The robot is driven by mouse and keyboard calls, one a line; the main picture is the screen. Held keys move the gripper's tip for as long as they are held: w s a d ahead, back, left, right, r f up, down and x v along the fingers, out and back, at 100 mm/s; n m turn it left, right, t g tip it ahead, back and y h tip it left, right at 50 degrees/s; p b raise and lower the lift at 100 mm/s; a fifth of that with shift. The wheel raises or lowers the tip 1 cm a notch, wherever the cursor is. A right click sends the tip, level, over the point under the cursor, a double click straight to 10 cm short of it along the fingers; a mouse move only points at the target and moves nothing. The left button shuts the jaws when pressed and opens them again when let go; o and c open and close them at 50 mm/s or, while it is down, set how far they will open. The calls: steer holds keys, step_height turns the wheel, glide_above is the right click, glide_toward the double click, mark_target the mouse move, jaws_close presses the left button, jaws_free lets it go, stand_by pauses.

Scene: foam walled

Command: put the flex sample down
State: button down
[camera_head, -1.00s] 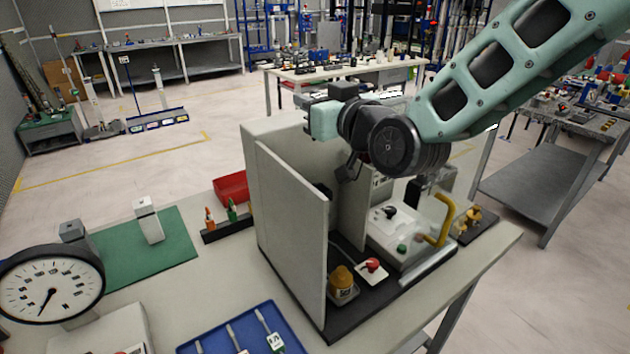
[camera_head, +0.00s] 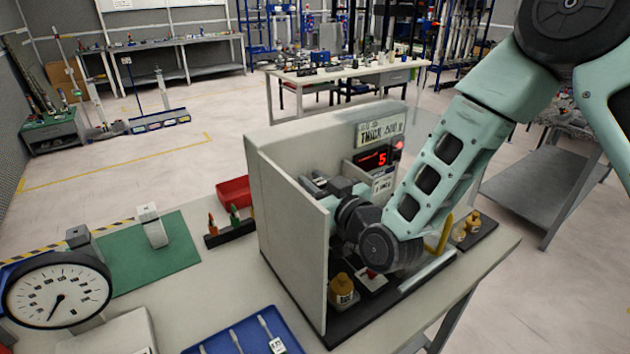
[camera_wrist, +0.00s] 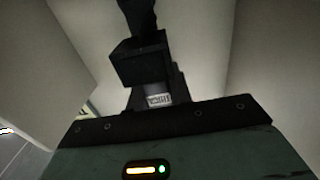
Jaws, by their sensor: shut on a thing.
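My gripper (camera_head: 318,186) is down inside the pale walled station (camera_head: 285,205), behind its near left wall. The wall and my wrist hide part of it. In the wrist view my gripper (camera_wrist: 139,60) is a dark shape between pale walls, its fingers close together. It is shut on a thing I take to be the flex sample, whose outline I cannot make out. I cannot tell whether the held thing touches a surface. The station has a sign at the back and a lit red display (camera_head: 372,159) reading 5.
Pale walls stand close on both sides of my gripper. A yellow-topped labelled weight (camera_head: 342,289) and a red knob (camera_head: 369,273) sit below my wrist. Brass pieces (camera_head: 465,228) stand at right. Outside are a red bin (camera_head: 234,190), green mat (camera_head: 128,262), dial gauge (camera_head: 57,290) and blue tray (camera_head: 225,340).

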steer(key=shift+f, duration=0.2)
steer(key=c, duration=1.6)
jaws_free()
steer(key=o, duration=0.3)
steer(key=shift+o, duration=0.2)
steer(key=shift+p, duration=0.35)
